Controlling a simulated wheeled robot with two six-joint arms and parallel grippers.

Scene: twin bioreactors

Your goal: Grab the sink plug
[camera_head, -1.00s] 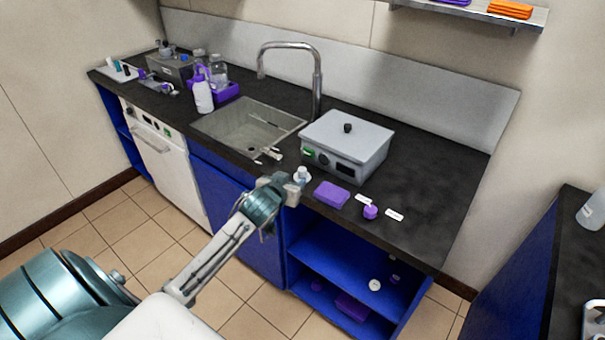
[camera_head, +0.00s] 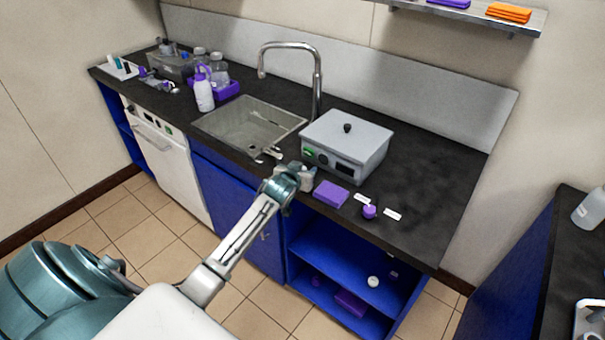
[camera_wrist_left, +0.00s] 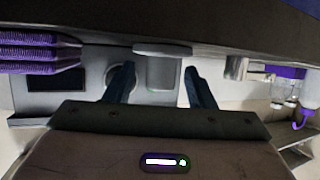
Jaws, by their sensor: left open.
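A grey sink plug (camera_wrist_left: 163,68), wide at the counter side and narrower away from it, shows in the left wrist view, which is upside down. It stands on the dark counter. My left gripper (camera_wrist_left: 158,76) is open, with one finger on each side of the plug in that view; no contact shows, and I cannot tell how deep the plug sits between the fingers. In the head view my left gripper (camera_head: 303,178) is at the counter's front edge, left of the purple sponge block (camera_head: 331,194), and largely hides the plug. My right gripper is not in view.
A grey heating box (camera_head: 347,145) stands close behind the gripper. The sink (camera_head: 240,127) and tap (camera_head: 318,85) are to the left. A purple round item (camera_head: 369,211) lies right of the sponge. Open blue shelves (camera_head: 325,262) are below. The counter's right part is clear.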

